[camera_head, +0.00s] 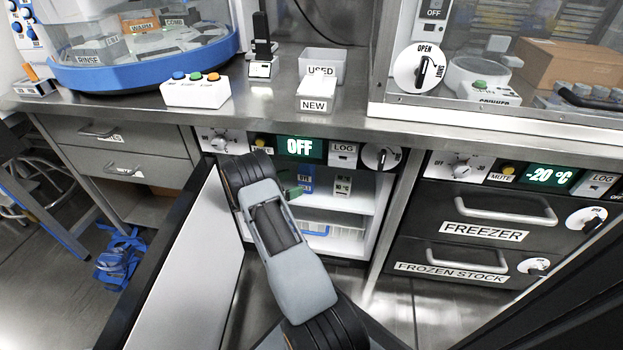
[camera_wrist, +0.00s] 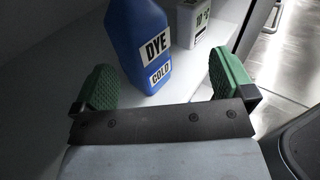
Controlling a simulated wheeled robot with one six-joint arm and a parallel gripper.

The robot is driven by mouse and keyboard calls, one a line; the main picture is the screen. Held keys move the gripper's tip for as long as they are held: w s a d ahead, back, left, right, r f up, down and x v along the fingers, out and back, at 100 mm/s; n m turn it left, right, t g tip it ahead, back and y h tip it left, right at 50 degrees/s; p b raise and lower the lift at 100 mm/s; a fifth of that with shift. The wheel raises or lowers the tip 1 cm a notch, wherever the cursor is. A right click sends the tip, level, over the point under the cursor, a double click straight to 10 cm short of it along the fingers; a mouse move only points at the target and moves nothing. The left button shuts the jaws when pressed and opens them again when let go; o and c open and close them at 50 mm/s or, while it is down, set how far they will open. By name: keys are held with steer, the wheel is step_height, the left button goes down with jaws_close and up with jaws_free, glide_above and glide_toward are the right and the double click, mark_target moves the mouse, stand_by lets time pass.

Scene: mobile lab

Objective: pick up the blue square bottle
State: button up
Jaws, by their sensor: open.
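The blue square bottle (camera_wrist: 137,40), labelled DYE and COLD, stands upright on a white shelf inside the open fridge. In the wrist view it is just ahead of my gripper (camera_wrist: 165,85), left of the middle between the green finger pads. The pads are apart and nothing is between them. In the head view a small part of the blue bottle (camera_head: 306,178) shows just right of the green fingertip of my gripper (camera_head: 291,191).
A white bottle (camera_wrist: 193,22) with a temperature label stands right of the blue one. The open fridge door (camera_head: 190,265) is left of my arm. A lower shelf holds a rack (camera_head: 318,230). Closed freezer drawers (camera_head: 485,220) are at right, under the steel counter.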

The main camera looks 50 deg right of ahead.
mark_target(307, 172)
steer(key=shift+w+d+f+t+h, duration=0.15)
steer(key=shift+w+d+t+h, duration=0.15)
steer(key=shift+w+d+t, duration=0.4)
steer(key=shift+d+b, duration=0.55)
steer(key=shift+d, duration=0.15)
steer(key=shift+b+x, duration=1.35)
steer(key=shift+x, duration=1.35)
steer(key=c, duration=1.2)
steer(key=shift+o, duration=0.2)
